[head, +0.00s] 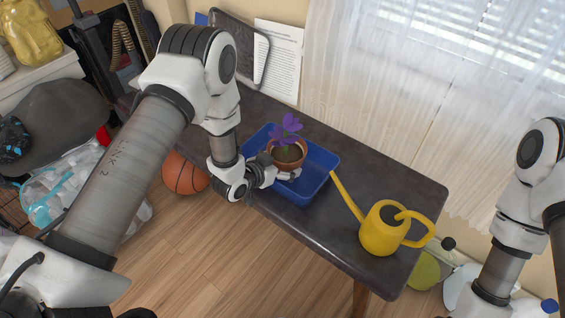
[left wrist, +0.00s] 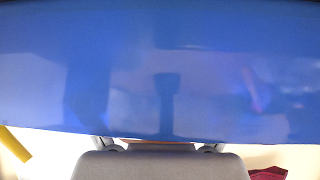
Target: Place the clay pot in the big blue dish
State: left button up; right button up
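The clay pot (head: 287,160) is terracotta and holds a purple-flowered plant (head: 287,130). It is upright within the big blue dish (head: 318,186) on the dark table; I cannot tell if its base touches the dish floor. My left gripper (head: 279,168) reaches in over the dish's near-left rim, with its fingers at the pot's lower near side. I cannot tell whether they press on it. In the left wrist view a blue surface (left wrist: 160,70) fills most of the picture, and a thin brown strip shows above the gripper body. My right gripper is outside the frame.
A yellow watering can (head: 383,228) stands on the dark table (head: 380,168) right of the dish, its spout pointing toward the dish. A paper sheet (head: 279,60) stands behind the table. An orange basketball (head: 184,172) lies on the floor at left. The table's back right part is clear.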

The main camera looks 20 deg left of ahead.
pick_arm(q)
jog(key=shift+o, duration=0.4)
jog(key=shift+s+f, duration=0.35)
jog(key=shift+f, duration=0.3)
jog(key=shift+r, duration=0.3)
jog(key=w+r+p+v, duration=0.1)
jog(key=p+v, duration=0.2)
jog(key=v, duration=0.9)
jog(key=s+a+f+n+g+y, duration=0.1)
jog(key=s+f+g, duration=0.4)
jog(key=s, duration=0.7)
jog(key=s+a+f+n+g+y, duration=0.2)
jog(key=s+f+g, duration=0.4)
jog(key=s, duration=0.6)
jog(key=shift+s+f+n+y, duration=0.15)
jog(key=shift+f+n+y, duration=0.7)
jog(key=shift+n, duration=0.25)
